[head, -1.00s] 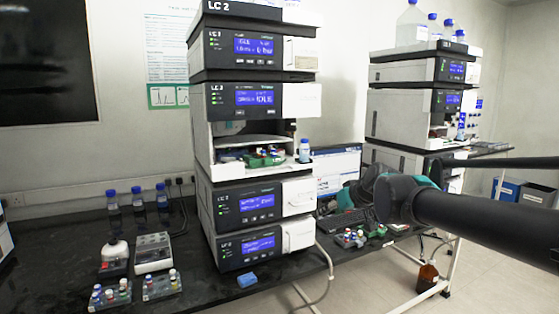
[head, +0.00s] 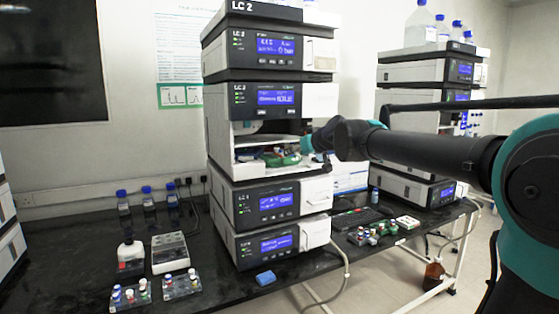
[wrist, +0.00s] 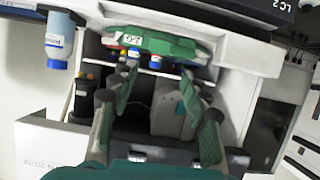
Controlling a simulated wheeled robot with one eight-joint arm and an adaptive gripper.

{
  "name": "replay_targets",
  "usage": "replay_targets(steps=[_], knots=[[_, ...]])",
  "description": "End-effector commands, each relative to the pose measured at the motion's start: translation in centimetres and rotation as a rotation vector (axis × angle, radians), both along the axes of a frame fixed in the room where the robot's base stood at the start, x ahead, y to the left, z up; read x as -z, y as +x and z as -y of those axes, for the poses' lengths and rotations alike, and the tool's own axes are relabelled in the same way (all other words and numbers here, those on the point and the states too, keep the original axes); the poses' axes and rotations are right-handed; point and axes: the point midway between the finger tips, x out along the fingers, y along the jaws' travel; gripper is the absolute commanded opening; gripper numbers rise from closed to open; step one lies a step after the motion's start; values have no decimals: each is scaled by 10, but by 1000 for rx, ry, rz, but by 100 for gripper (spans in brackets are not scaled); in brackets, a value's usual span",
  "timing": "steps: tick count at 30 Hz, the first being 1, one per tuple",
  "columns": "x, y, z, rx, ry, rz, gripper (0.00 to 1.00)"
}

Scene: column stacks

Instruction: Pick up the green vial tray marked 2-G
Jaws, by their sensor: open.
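The green vial tray (wrist: 165,42) marked 2-G shows near the top of the wrist view, its label upside down and vial caps along its lower edge. In the head view the green tray (head: 283,159) sits in the open compartment of the middle LC 2 stack. My gripper (wrist: 157,74) is open in the wrist view, its two fingers apart and pointing at the tray, with nothing between them. The fingertips look just short of the tray; I cannot tell the exact gap. In the head view my gripper is at the compartment's right side, partly hidden by my arm.
A blue-capped bottle (wrist: 60,40) stands beside the compartment in the wrist view. The compartment walls and the modules above and below bound the space.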

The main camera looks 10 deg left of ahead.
Motion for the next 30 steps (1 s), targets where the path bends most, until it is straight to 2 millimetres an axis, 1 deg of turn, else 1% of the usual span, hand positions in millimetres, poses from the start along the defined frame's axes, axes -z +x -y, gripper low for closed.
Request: replay_targets(steps=[3, 11, 17, 21, 30], knots=[[6, 12, -8, -1, 0, 0, 47], [13, 24, -16, 0, 0, 0, 47], [27, 46, -27, 0, -1, 1, 47], [32, 56, -34, 0, 0, 0, 47], [34, 60, -36, 0, 0, 0, 47]])
